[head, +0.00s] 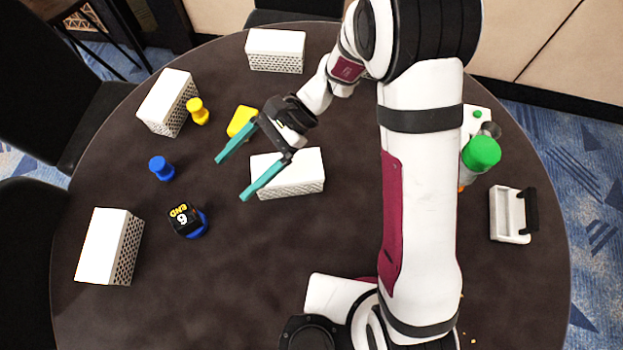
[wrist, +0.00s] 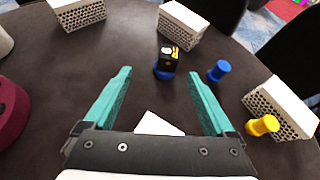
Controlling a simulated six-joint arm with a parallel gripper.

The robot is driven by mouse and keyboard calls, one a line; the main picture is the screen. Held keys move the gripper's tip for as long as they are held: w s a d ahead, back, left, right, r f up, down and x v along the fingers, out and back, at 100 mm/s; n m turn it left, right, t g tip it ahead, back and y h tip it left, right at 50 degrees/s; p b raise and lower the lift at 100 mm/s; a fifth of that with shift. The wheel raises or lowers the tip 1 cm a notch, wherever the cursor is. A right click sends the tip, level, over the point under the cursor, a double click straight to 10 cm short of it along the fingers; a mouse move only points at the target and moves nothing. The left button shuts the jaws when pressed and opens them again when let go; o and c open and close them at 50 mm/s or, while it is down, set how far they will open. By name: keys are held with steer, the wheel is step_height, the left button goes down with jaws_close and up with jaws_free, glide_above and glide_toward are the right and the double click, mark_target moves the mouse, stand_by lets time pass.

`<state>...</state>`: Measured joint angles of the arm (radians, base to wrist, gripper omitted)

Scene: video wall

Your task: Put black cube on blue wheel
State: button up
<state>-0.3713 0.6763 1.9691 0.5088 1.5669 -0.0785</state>
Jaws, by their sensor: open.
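The black cube (head: 181,216) has white and yellow markings and sits on top of the blue wheel (head: 203,229), which shows as a blue rim beneath it. In the wrist view the black cube (wrist: 168,58) also rests on the blue wheel (wrist: 162,74). My gripper (head: 230,176) has its teal fingers spread wide with nothing between them. It is above the table, up and to the right of the cube, and apart from it. In the wrist view my gripper (wrist: 157,92) points toward the cube, which lies beyond the fingertips.
A blue peg (head: 161,169), a yellow peg (head: 198,111) and a yellow block (head: 241,121) stand nearby. Several white perforated boxes surround them, one (head: 289,174) partly under my gripper. A green-topped item (head: 481,152) is at the right.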

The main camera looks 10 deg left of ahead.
steer(key=s+d+r+t+h, duration=0.2)
steer(key=d+t, duration=0.1)
steer(key=d, duration=0.5)
steer(key=s+d+r+n+t+h, duration=0.1)
steer(key=s+d+r+t+h, duration=0.1)
steer(key=d, duration=0.6)
steer(key=s+d+r+n+t+h, duration=0.1)
steer(key=s+d+r+t+h, duration=0.1)
steer(key=d, duration=0.6)
step_height(320, 180, up, 2)
steer(key=shift+s+r+t+h, duration=0.15)
steer(key=shift+s+t+h, duration=0.15)
steer(key=shift+s+t, duration=0.55)
